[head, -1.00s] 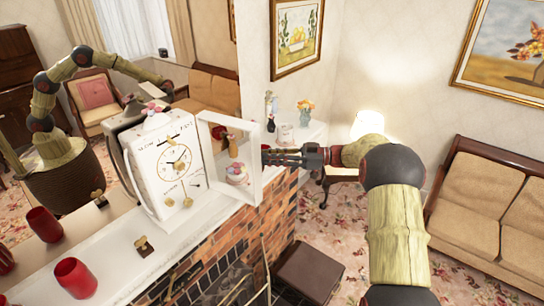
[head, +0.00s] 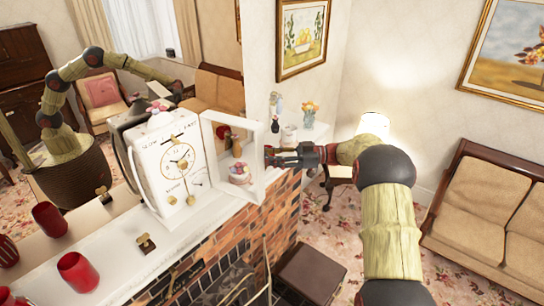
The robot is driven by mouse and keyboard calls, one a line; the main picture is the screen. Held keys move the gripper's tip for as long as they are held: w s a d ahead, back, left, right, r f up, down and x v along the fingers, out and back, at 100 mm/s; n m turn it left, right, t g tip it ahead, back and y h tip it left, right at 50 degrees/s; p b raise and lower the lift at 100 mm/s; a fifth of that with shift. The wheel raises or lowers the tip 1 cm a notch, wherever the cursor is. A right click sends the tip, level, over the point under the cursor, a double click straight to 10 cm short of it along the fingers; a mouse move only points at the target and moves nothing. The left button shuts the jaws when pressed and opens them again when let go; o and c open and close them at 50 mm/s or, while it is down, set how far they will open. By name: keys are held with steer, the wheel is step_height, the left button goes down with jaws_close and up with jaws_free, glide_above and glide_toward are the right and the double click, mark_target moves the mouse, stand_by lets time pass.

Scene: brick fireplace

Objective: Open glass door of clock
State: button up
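The white clock (head: 170,168) stands on the mantel, its dial facing me. Its glass door (head: 258,165), a white frame with a clear pane, stands swung out to the right of the clock, well open. A figurine (head: 240,172) shows through the pane. My gripper (head: 270,155) is at the right edge of the door frame, pointing left. Its fingertips seem to be at or very near the frame; whether they touch or grip it I cannot tell. The fingers look close together.
Red cups (head: 78,271) and a small brass piece (head: 145,243) are on the white mantel (head: 110,265) left of the clock. A mirror behind reflects my arm and the clock. A dark stool (head: 311,274) stands below, right of the brick fireplace.

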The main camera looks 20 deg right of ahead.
steer(key=shift+w+a+r, duration=0.1)
steer(key=shift+w+a, duration=0.05)
steer(key=shift+a, duration=0.2)
steer(key=shift+w+d, duration=0.1)
steer(key=shift+w, duration=0.05)
steer(key=shift+d, duration=0.1)
steer(key=shift+d, duration=0.4)
steer(key=v, duration=1.1)
steer(key=shift+d, duration=0.1)
